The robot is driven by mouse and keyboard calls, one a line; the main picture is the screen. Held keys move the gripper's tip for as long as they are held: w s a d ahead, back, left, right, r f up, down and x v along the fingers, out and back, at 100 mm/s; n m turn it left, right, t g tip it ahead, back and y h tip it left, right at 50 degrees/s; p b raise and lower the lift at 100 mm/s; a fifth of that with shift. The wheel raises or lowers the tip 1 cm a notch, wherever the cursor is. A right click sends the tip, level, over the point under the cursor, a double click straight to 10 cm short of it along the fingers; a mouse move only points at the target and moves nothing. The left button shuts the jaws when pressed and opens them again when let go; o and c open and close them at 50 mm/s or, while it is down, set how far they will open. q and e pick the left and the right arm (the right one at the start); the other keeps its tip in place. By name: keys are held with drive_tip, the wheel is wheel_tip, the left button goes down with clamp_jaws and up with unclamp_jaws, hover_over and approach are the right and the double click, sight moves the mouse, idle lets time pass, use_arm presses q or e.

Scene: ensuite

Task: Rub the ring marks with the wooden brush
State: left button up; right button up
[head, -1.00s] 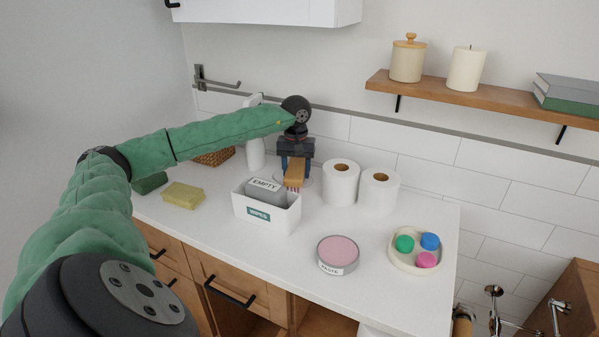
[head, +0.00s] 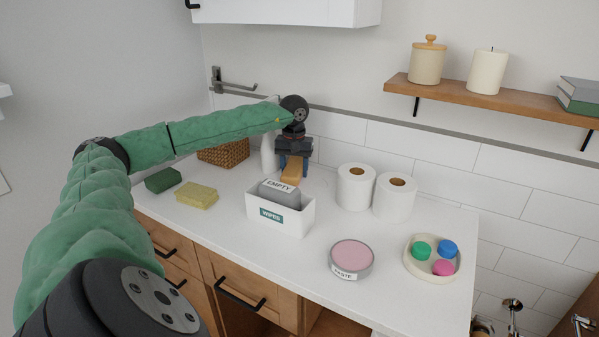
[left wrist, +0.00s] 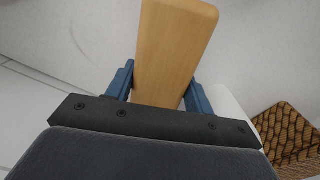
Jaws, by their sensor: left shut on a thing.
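My left gripper (head: 293,160) is shut on the wooden brush (head: 291,174) at the back of the white counter, behind the wipes box. In the left wrist view the brush's pale wooden body (left wrist: 175,50) sits between the blue fingers of the gripper (left wrist: 158,88). The bristles are hidden now behind the wipes box. No ring marks can be made out now; the counter under the brush is mostly hidden. My right gripper is not in view.
A white wipes box (head: 299,221) holding a grey block marked EMPTY stands just in front of the brush. Paper rolls (head: 355,187), a paste tin (head: 351,258) and a round tray (head: 408,262) are to the right. Sponges (head: 197,194) and a wicker basket (head: 222,152) are left.

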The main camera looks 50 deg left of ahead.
sight(323, 187)
use_arm(q)
drive_tip(key=shift+s+a+f, duration=0.15)
drive_tip(key=shift+s+a, duration=0.1)
drive_tip(key=shift+a, duration=0.55)
drive_tip(key=shift+w+d+r+p, duration=0.2)
drive_tip(key=shift+w+d+p, duration=0.1)
drive_tip(key=shift+d, duration=0.55)
drive_tip(key=shift+w+d+r+p, duration=0.15)
drive_tip(key=shift+w+d, duration=0.1)
drive_tip(key=shift+d, duration=0.6)
drive_tip(key=shift+w+d+f+p, duration=0.15)
drive_tip(key=shift+w+d, duration=0.25)
drive_tip(key=shift+d, duration=0.95)
drive_tip(key=shift+w+d+f+p, duration=0.15)
drive_tip(key=shift+w+d, duration=0.25)
drive_tip(key=shift+d, duration=0.95)
drive_tip(key=shift+w+d+f+p, duration=0.1)
drive_tip(key=shift+w+d+p, duration=0.25)
drive_tip(key=shift+d, duration=1)
drive_tip(key=shift+r, duration=0.15)
drive_tip(key=shift+w+r+p, duration=0.2)
drive_tip(key=shift+r+p, duration=0.1)
drive_tip(key=shift+r, duration=0.55)
drive_tip(key=shift+s+r+p, duration=0.1)
drive_tip(key=shift+r+p, duration=0.65)
drive_tip(key=shift+r, duration=1.35)
drive_tip(key=shift+a+r, duration=0.1)
